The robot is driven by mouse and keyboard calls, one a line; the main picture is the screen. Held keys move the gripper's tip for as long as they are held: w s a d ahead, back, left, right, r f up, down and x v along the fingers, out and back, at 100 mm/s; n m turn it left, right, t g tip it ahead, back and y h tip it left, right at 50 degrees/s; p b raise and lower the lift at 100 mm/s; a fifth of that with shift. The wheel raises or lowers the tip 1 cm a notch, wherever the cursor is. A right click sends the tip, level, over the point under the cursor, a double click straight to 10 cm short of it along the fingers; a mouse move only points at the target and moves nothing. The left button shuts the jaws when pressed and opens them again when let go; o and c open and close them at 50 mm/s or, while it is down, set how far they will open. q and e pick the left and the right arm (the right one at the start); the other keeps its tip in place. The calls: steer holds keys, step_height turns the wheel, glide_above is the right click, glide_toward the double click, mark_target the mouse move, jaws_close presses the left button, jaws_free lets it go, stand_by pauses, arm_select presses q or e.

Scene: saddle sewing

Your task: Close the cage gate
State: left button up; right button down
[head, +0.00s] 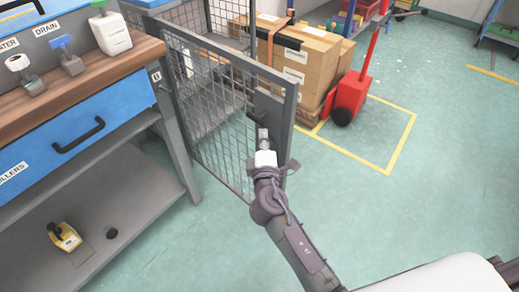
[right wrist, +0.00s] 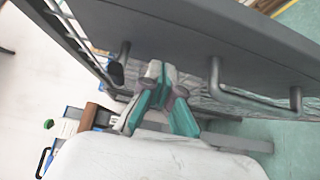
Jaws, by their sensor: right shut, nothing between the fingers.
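The cage gate (head: 222,100) is a grey-framed wire mesh panel in the middle of the head view. It stands swung out from the cage (head: 228,20), whose mesh and posts show behind it. A solid grey plate with a dark handle (head: 257,116) is at the gate's free edge. My right gripper (head: 262,136) is shut and empty in front of this plate, just below the handle. In the right wrist view the shut fingers (right wrist: 160,82) are close to the plate (right wrist: 200,35), beside a bar handle (right wrist: 214,90). I cannot tell whether they touch. My left gripper is out of view.
A workbench (head: 125,62) with a blue drawer (head: 75,125) stands close on the left. Cardboard boxes (head: 305,60) and a red pallet jack (head: 350,92) stand behind the gate. The green floor (head: 430,200) on the right is clear.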

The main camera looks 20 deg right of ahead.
steer(key=shift+w+d, duration=0.55)
steer(key=shift+d, duration=0.35)
steer(key=shift+d, duration=0.1)
